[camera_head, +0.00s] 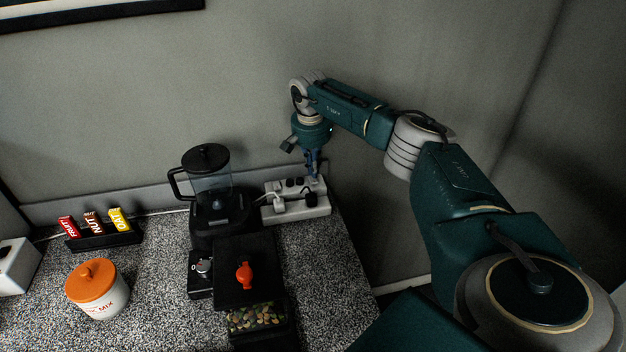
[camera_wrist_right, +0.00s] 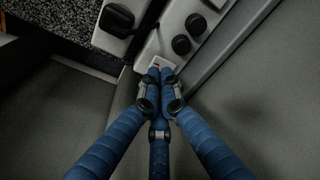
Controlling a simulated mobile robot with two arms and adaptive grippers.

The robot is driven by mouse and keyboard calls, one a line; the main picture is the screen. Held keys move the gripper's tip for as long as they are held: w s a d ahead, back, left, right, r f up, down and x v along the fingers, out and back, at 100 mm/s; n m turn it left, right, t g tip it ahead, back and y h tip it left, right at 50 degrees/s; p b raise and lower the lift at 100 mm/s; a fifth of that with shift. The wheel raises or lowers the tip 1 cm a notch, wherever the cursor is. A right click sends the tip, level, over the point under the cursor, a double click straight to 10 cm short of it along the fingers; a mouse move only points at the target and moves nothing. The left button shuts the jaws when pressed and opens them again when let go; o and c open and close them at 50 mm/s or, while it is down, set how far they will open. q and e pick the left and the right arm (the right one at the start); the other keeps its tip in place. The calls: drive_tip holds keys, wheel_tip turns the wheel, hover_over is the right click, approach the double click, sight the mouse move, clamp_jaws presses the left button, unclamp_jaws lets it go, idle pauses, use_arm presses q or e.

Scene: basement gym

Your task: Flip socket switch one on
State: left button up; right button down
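The white socket strip (camera_head: 293,213) lies at the back right corner of the counter, against the wall. A white plug (camera_head: 279,204) and a black plug (camera_head: 310,197) sit in it. My right gripper (camera_head: 313,174) points down over the strip's right back end. In the right wrist view its blue fingers (camera_wrist_right: 160,74) are together, with nothing seen between them. The fingertips are at the end of the strip (camera_wrist_right: 150,47), over a small pale switch (camera_wrist_right: 158,63) with a reddish mark, partly hidden by them. I cannot tell whether they touch it. My left gripper is out of view.
A blender (camera_head: 209,190) stands left of the strip. An orange-lidded jar (camera_head: 97,288) and a bar rack (camera_head: 103,236) stand farther left. The counter ends just right of the strip.

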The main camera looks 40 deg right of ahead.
sight(314, 182)
drive_tip(key=shift+f+b, duration=0.75)
drive_tip(key=shift+f, duration=0.45)
idle(0.8)
drive_tip(key=shift+r+p, duration=2.7)
drive_tip(key=shift+r, duration=0.85)
drive_tip(key=shift+f, duration=0.1)
